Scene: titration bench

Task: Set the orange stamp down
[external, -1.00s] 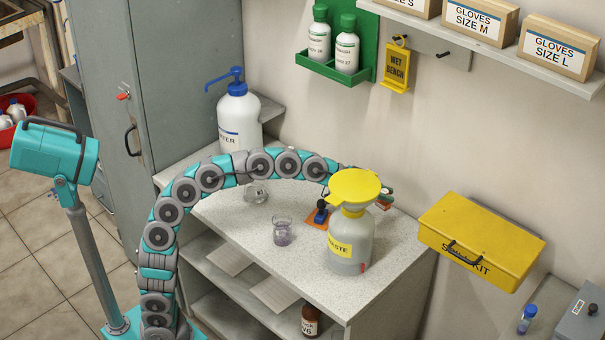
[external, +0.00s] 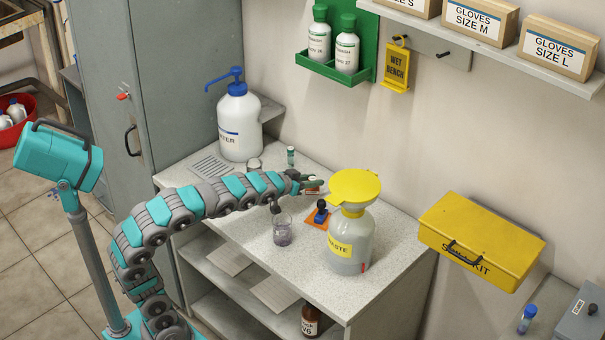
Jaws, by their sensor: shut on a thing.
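My gripper (external: 312,187) is over the bench, left of the waste bottle's yellow funnel. It is shut on a small orange-red thing, the orange stamp (external: 313,182), which is mostly hidden by the jaws. Its base and its height above the bench cannot be made out. A blue stamp with a dark knob (external: 321,214) stands on an orange mat (external: 310,223) just below and in front of my gripper.
The waste bottle (external: 349,245) stands right of the mat. A small beaker (external: 282,231) stands to its left. A green-capped vial (external: 291,156) and a large water bottle (external: 239,125) stand behind my arm. The bench (external: 390,250) is clear at front right.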

